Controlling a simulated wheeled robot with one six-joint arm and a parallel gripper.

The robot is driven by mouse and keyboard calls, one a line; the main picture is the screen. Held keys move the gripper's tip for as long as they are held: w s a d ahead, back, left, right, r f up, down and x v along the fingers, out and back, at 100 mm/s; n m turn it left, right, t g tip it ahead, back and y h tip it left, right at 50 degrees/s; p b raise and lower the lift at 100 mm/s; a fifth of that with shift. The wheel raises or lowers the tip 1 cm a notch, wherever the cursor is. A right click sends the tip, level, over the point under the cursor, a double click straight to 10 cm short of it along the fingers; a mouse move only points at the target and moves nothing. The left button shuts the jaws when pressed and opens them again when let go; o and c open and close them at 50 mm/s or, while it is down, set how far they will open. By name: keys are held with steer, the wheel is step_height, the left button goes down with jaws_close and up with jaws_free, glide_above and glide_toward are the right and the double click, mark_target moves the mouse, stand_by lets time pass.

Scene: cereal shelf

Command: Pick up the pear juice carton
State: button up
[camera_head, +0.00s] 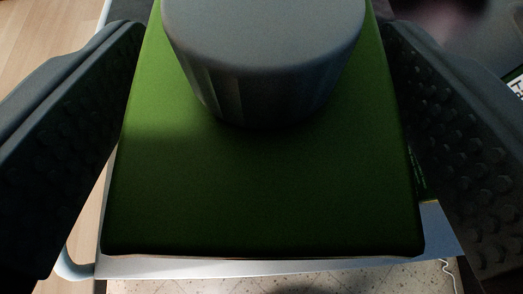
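A green carton (262,180) with a large grey round cap (264,60) fills the middle of the view, seen from close above. Its front label is hidden, so I cannot read whether it is the pear juice carton. My gripper (265,40) straddles it, with one dark, studded finger on the left and one on the right. The fingers are wide apart, close along the carton's sides. The carton's edges cover parts of the finger pads, so I cannot tell whether they touch it.
A pale edge (250,268) shows below the carton, with a speckled light surface (300,283) under it. Wood flooring (50,30) shows at the upper left. A dark, blurred area with a bit of black-and-white print lies at the upper right.

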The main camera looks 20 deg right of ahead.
steer(key=c, duration=1.4)
steer(key=shift+r, duration=0.1)
